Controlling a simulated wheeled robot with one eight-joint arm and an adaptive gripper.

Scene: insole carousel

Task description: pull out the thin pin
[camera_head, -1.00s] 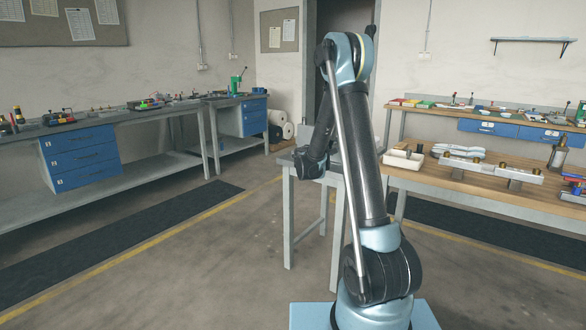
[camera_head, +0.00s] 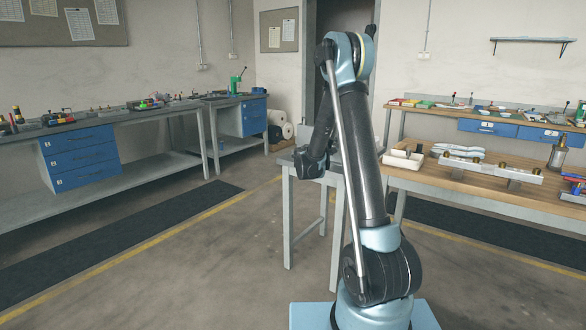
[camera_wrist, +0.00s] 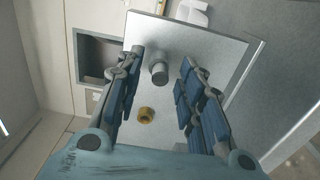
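In the wrist view a light metal plate (camera_wrist: 215,62) lies below my gripper (camera_wrist: 162,58). A grey round pin (camera_wrist: 159,73) stands up from the plate, between my two fingers. A brass-coloured piece with a round top (camera_wrist: 146,115) sits on the plate nearer to my palm. Which of the two is the thin pin I cannot tell. My gripper is open, one blue-padded finger on each side of the grey pin, with a gap on both sides. In the head view my own arm hides the gripper and the plate.
A square recess (camera_wrist: 100,57) lies left of the plate, and a white object (camera_wrist: 191,12) lies beyond it. In the head view a grey table (camera_head: 287,190) stands behind my arm. A wooden bench (camera_head: 485,187) with several parts stands at the right.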

